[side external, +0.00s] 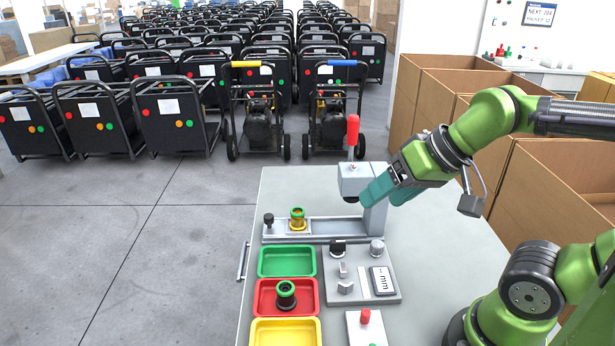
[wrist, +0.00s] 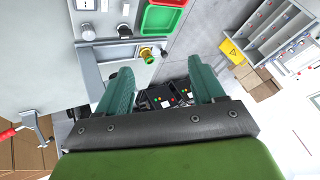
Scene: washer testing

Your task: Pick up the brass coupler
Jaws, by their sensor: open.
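The brass coupler (side external: 297,222) has a green ring on top and stands upright on the grey rail of the test fixture (side external: 325,226). In the wrist view the coupler (wrist: 148,57) shows beyond the fingertips, between the two fingers and nearer the left one. My gripper (side external: 372,196) has teal fingers and is beside the press column, to the right of the coupler and higher than it. It also shows in the wrist view (wrist: 163,72), with its fingers wide apart and nothing between them.
The press with its red handle (side external: 352,130) stands close to my gripper. A green tray (side external: 262,264), a red tray (side external: 259,298) holding a dark coupler with a green ring (side external: 286,290), and a yellow tray (side external: 286,333) line the bench's left side. A gauge panel (side external: 355,291) lies beside them.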

